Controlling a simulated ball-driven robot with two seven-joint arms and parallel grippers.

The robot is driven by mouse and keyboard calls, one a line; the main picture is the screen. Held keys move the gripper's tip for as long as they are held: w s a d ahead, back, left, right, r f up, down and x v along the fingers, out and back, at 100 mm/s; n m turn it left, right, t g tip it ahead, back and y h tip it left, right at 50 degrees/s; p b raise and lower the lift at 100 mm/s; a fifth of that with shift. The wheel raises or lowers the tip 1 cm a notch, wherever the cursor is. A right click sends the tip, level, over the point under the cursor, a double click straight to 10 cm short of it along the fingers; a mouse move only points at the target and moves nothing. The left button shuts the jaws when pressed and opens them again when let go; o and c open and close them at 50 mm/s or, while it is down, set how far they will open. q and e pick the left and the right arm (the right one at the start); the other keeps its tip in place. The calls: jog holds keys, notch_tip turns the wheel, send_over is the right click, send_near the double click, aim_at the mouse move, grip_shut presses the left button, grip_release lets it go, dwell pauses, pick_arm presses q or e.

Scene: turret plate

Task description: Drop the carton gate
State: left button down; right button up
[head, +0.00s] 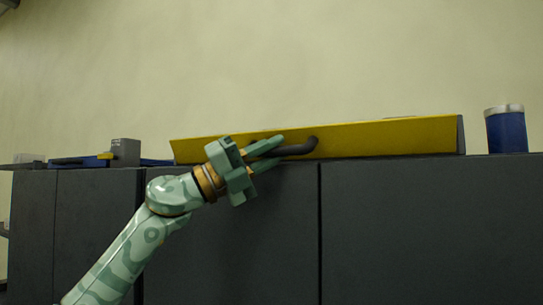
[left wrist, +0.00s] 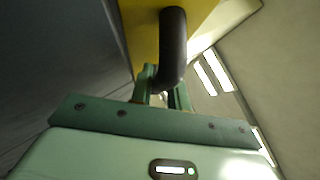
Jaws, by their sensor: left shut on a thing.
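The carton gate looks to be the long yellow panel (head: 385,136) along the top front of the dark cabinets in the head view. A dark curved handle (head: 300,148) sticks out from its face. My left gripper (head: 275,152) is shut on this handle, with its fingers on either side. In the left wrist view the handle (left wrist: 173,45) runs down from the yellow panel (left wrist: 142,30) to between the fingertips of my left gripper (left wrist: 163,90). My right gripper is in neither view.
Dark grey cabinets (head: 420,220) fill the lower part of the head view. A blue cup-like container (head: 507,130) with a pale rim stands at the right. A grey box (head: 125,150) and a blue flat item (head: 80,161) are at the left. The wall above is bare.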

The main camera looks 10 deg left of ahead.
pick_arm(q)
jog(key=shift+f+m+g+h, duration=0.2)
jog(key=shift+m+g+h, duration=0.15)
jog(key=shift+m, duration=0.25)
jog(key=c, duration=1.3)
grip_release()
jog(key=shift+c, duration=0.2)
jog(key=shift+a+f+b, duration=0.15)
jog(key=shift+f+b, duration=0.05)
jog(key=shift+b, duration=0.15)
jog(key=b+v, duration=0.4)
jog(key=v, duration=1.2)
jog(key=shift+b, duration=0.4)
